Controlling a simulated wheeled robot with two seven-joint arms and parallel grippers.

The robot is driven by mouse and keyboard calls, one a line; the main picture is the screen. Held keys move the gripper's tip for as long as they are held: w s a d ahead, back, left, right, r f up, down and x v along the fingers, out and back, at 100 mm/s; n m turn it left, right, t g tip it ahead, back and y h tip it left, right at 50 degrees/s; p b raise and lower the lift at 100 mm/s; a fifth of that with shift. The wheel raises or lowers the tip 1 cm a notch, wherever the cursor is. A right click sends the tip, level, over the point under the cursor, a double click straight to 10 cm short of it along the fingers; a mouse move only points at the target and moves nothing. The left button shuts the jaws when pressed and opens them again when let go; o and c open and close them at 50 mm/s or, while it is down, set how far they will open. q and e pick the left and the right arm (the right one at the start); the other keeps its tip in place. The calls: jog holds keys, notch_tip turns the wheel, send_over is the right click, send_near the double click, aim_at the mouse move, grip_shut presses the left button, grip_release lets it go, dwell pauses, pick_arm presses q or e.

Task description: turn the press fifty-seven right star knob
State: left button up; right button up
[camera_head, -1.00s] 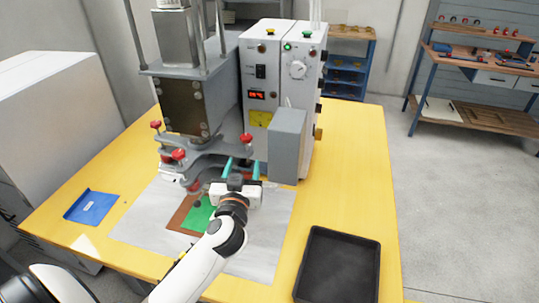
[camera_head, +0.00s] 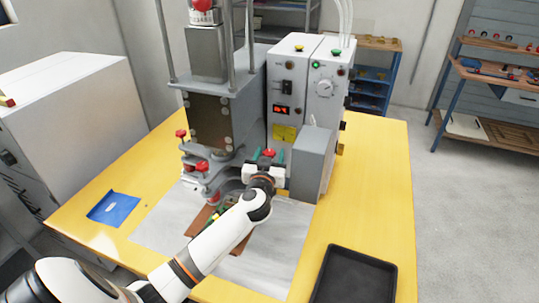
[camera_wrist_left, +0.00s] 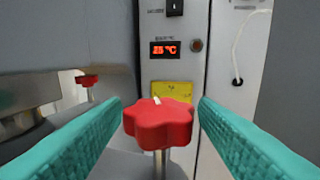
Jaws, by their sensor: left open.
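The press (camera_head: 212,122) stands on the yellow table with several red star knobs on its lower plates. The right star knob (camera_head: 269,153) lies between the teal fingers of my left gripper (camera_head: 268,157). In the left wrist view the same red knob (camera_wrist_left: 158,124) sits upright on a metal stem, centred between the fingers (camera_wrist_left: 160,118). The gripper is open, with a visible gap on each side of the knob. Other red knobs are at the press's left (camera_head: 181,133) and front (camera_head: 202,166). My right gripper is not in view.
A grey box (camera_head: 312,163) stands close right of my gripper. The control cabinet (camera_head: 296,85) rises behind, its display (camera_wrist_left: 165,47) lit red. A black tray (camera_head: 353,275) and a blue packet (camera_head: 113,209) lie on the table (camera_head: 380,200).

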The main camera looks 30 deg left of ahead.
pick_arm(q)
jog(key=c, duration=1)
jog(key=shift+o, duration=0.2)
jog(key=shift+f+m+t+h, duration=0.1)
jog(key=shift+m+t+h, duration=0.2)
jog(key=shift+m+h, duration=0.7)
jog(key=shift+h, duration=0.5)
jog(key=m+t+h+p, duration=0.1)
jog(key=m+h, duration=0.1)
jog(key=h, duration=0.1)
jog(key=shift+h, duration=0.4)
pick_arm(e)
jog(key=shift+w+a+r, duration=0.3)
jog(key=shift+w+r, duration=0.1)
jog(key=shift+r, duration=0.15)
pick_arm(q)
jog(key=o, duration=1)
jog(key=shift+c, duration=0.2)
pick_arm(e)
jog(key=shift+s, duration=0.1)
